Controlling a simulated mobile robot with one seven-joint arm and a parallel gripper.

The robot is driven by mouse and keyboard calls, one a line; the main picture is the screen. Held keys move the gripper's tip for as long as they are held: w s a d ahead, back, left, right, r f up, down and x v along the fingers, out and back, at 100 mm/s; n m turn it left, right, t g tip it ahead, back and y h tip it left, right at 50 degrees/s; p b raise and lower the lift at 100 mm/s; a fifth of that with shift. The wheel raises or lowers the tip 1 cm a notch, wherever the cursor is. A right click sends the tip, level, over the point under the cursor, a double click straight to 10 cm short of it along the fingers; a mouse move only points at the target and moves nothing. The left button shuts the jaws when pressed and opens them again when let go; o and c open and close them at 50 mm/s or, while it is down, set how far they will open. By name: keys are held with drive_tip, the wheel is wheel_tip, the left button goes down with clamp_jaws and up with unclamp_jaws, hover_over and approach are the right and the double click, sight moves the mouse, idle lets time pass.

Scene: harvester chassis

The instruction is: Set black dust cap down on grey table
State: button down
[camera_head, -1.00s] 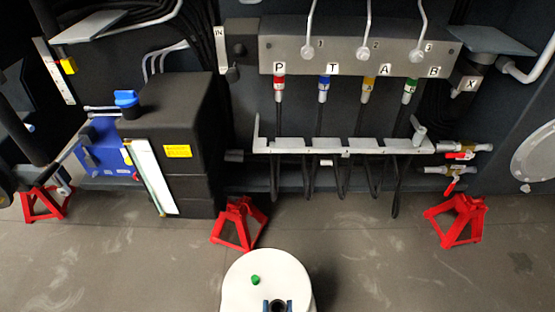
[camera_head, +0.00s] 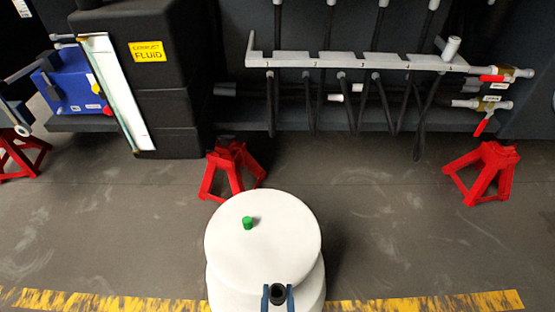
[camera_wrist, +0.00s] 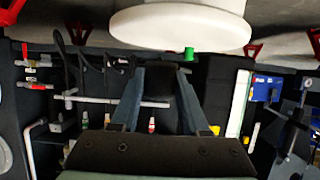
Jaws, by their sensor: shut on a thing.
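My gripper (camera_head: 277,296) shows at the bottom of the head view, its two blue fingers shut on the black dust cap (camera_head: 278,291). The cap looks like a short dark cylinder with a round open end. In the wrist view my gripper (camera_wrist: 162,76) reaches up from the bottom, and the dark cap between its fingers (camera_wrist: 163,79) blends with the dark background. I cannot make out a grey table in either view.
A green cap (camera_head: 247,223) stands on a white round top. Red jack stands (camera_head: 232,167) (camera_head: 484,172) sit on the grey floor before the chassis. A grey hose rack (camera_head: 345,60) and black fluid tank (camera_head: 172,110) are behind. Open floor lies on both sides.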

sight(277, 303)
wheel_tip(277, 303, down, 5)
drive_tip(key=b, duration=0.3)
drive_tip(key=shift+r, duration=0.15)
